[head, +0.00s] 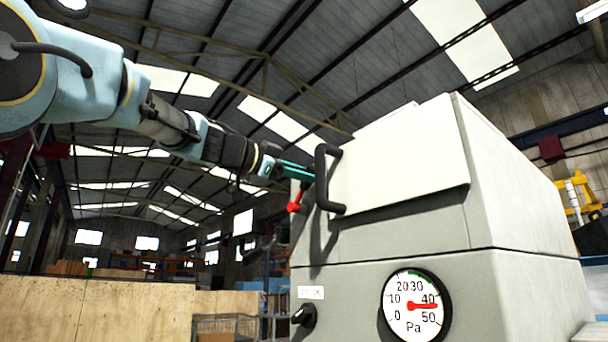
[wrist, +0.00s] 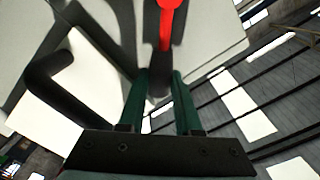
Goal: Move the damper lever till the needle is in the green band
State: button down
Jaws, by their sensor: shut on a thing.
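The damper lever shows as a red piece (head: 296,199) on the left edge of the pale machine housing in the head view. In the wrist view its red arm (wrist: 168,22) runs down to a dark end between my fingers. My gripper (head: 305,172), with green fingers, is shut on that dark end; it also shows in the wrist view (wrist: 160,88). The round pressure gauge (head: 412,284) reads in Pa from 0 to 50. Its red needle (head: 424,306) points right, between 40 and 50. The green band (head: 420,274) is at the upper right of the dial, so the needle is outside it.
A thick black handle (head: 321,180) stands just right of my gripper; it shows at left in the wrist view (wrist: 45,80). A black knob (head: 304,316) is below on the housing. A wooden partition (head: 100,310) is at lower left.

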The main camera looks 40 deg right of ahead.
jog(key=shift+w+r+n+b, duration=0.35)
jog(key=shift+w+n, duration=0.1)
jog(key=shift+n, duration=0.25)
jog(key=shift+w+r+n+b, duration=0.2)
jog(key=shift+w+n+b, duration=0.2)
jog(key=shift+n, duration=0.3)
jog(key=c, duration=0.6)
grip_release()
jog(key=shift+a, duration=0.1)
jog(key=a+b, duration=0.4)
jog(key=a, duration=0.6)
jog(key=shift+w+a+b, duration=0.3)
